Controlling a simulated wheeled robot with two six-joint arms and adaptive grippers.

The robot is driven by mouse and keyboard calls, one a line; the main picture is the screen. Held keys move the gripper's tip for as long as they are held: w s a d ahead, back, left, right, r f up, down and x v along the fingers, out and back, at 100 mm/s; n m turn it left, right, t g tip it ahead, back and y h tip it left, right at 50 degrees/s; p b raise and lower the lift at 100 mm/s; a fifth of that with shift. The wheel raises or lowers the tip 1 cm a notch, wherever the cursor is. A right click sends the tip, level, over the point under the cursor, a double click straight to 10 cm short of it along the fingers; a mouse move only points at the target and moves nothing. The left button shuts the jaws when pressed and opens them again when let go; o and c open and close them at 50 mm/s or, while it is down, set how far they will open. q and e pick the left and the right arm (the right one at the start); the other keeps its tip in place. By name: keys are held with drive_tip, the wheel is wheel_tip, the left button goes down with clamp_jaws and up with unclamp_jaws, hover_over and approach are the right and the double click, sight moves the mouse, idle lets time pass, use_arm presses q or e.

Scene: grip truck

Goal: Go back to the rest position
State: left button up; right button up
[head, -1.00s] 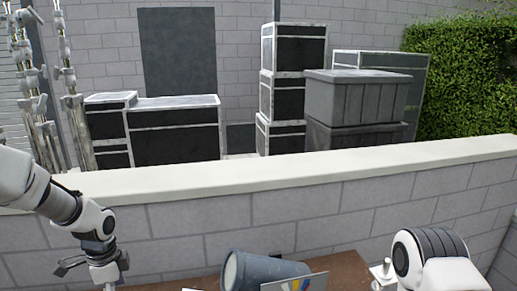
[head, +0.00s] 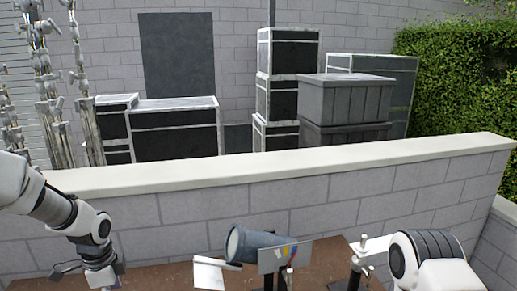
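My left arm comes in from the left edge. Its gripper (head: 82,268) hangs low at the bottom left, with dark finger parts, and the frame edge cuts it off. I see nothing held in it, but its opening is unclear. My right arm (head: 425,258) stands at the lower right as a white, rounded link with dark bands. A blue-grey cylindrical lamp (head: 268,246) with a pale front lies tilted between the arms, apart from the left gripper.
White-grey flaps (head: 208,272) sit by the lamp over a brown surface (head: 165,277). A low brick wall (head: 170,222) with a pale top runs behind it. Beyond stand black cases (head: 175,135), grey bins (head: 345,98), metal stands (head: 80,85) and a hedge (head: 455,85).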

use_arm(q)
drive_tip(key=s+d+f+g+b, duration=0.1)
drive_tip(key=s+f+b, duration=0.15)
drive_tip(key=f, duration=0.45)
drive_tip(key=s+d+f+g+b, duration=0.1)
drive_tip(key=s+f+g+b, duration=0.1)
drive_tip(key=s+f, duration=0.35)
drive_tip(key=s+d+f+n+b, duration=0.4)
drive_tip(key=s+f+n, duration=0.1)
drive_tip(key=s+f, duration=0.7)
drive_tip(key=s+d+f+n+b, duration=0.3)
drive_tip(key=s+f+n+b, duration=0.1)
drive_tip(key=s+f, duration=0.85)
drive_tip(key=w+n+t, duration=0.1)
drive_tip(key=w+n, duration=0.1)
drive_tip(key=w+r+n+t, duration=0.1)
drive_tip(key=w+n+t, duration=0.1)
drive_tip(key=n, duration=0.1)
drive_tip(key=shift+a, duration=0.15)
use_arm(e)
wheel_tip(320, 180, down, 12)
drive_tip(key=shift+f, duration=0.15)
